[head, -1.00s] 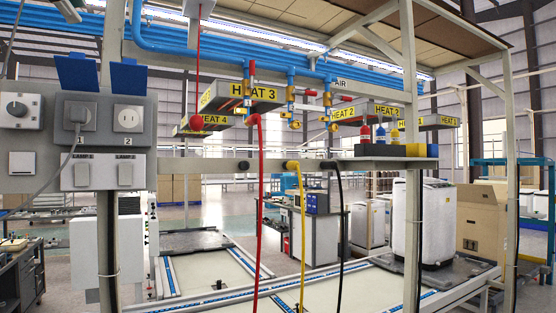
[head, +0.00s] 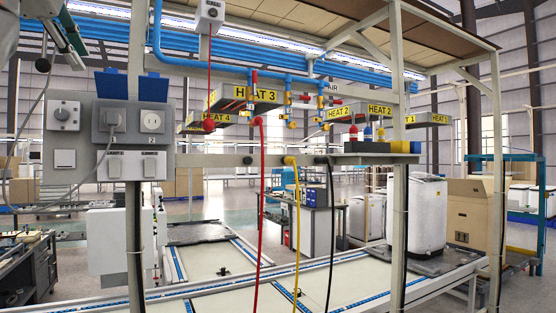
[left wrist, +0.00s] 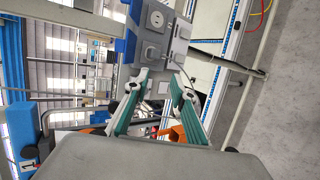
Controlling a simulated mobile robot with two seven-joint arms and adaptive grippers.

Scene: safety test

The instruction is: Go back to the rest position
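My left gripper (head: 66,28) shows at the top left of the head view, raised in front of the frame and apart from the grey socket panel (head: 131,135). In the left wrist view its two green fingers (left wrist: 159,80) stand apart with nothing held between them. The panel (left wrist: 138,52) appears beyond the fingertips there, turned on its side. My right gripper is in neither view.
A red ball (head: 209,125) hangs on a cord. Red (head: 260,190), yellow (head: 295,210) and black (head: 331,220) hoses hang over the conveyor line. A white box (head: 113,240) sits below the panel.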

